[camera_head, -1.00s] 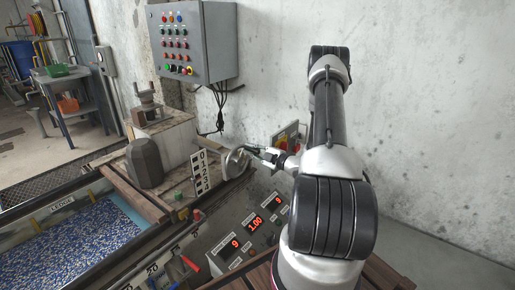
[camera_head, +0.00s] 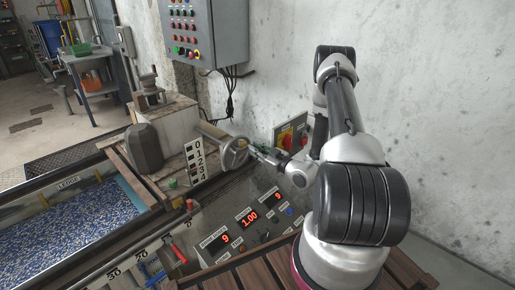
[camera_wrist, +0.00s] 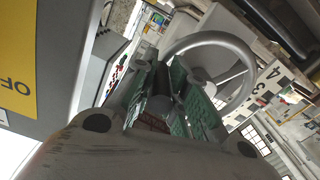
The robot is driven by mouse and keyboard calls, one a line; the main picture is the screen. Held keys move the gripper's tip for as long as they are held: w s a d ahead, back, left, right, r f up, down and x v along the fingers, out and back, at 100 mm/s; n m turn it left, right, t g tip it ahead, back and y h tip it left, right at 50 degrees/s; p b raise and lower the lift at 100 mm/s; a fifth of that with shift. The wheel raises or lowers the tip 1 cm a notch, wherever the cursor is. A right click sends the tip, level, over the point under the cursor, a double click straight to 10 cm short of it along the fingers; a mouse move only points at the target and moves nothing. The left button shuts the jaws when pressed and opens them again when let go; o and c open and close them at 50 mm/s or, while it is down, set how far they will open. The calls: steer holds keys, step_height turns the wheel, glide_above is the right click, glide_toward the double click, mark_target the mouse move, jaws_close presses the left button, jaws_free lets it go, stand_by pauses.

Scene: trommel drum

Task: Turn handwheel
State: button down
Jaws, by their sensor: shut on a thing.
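The grey metal handwheel (camera_head: 234,153) stands on the end of a shaft, beside the white 0–4 scale plate (camera_head: 195,162). In the wrist view its round rim (camera_wrist: 216,37) arches behind my fingers. My gripper (camera_head: 257,149) is at the right side of the wheel. In the wrist view my gripper (camera_wrist: 166,76) has its green-lined fingers shut on a dark cylindrical handle (camera_wrist: 161,92) by the wheel. The fingers hide part of the handle and the wheel's near side.
A panel with red displays (camera_head: 248,217) reading 9, 1.00 and 9 lies below the wheel. A red-and-yellow switch box (camera_head: 291,133) is on the wall close to my arm. A grey control cabinet (camera_head: 205,30) hangs above. A blue-grain trough (camera_head: 75,232) lies at left.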

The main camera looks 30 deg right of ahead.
steer(key=shift+f+m, duration=0.3)
steer(key=shift+m, duration=0.1)
steer(key=c, duration=1.4)
jaws_free()
steer(key=shift+s+d, duration=0.1)
steer(key=shift+o, duration=0.2)
steer(key=v, duration=1.1)
steer(key=shift+s, duration=0.45)
steer(key=shift+r, duration=0.1)
